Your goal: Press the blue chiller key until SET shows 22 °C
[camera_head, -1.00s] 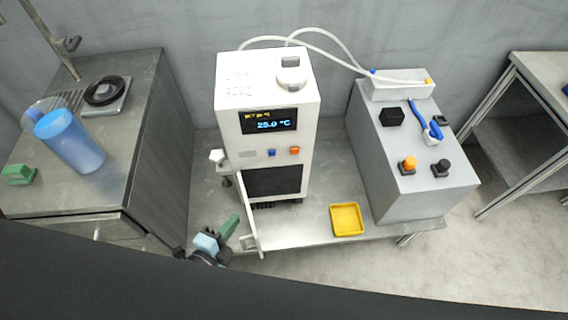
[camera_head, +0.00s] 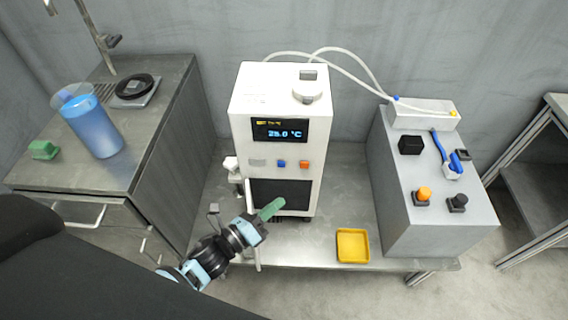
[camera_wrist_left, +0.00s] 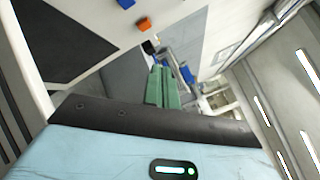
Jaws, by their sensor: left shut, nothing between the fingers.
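The white chiller (camera_head: 262,95) stands upright on the steel bench. Its display (camera_head: 280,130) reads about 25.0 °C in large blue digits, with a small yellow line above too small to read. The blue key (camera_head: 281,163) sits below the display, left of the orange key (camera_head: 304,164). In the left wrist view the blue key (camera_wrist_left: 126,4) is at the top edge and the orange key (camera_wrist_left: 145,24) is just below it. My left gripper (camera_head: 272,209), with green fingers, is shut and empty in front of the dark lower panel, below the keys. My right gripper is not in view.
A yellow tray (camera_head: 352,246) lies on the bench to the right. A grey box (camera_head: 425,225) with orange and black knobs stands beyond it. A blue jug (camera_head: 93,128) stands on the left counter. An open white door is at the chiller's lower left.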

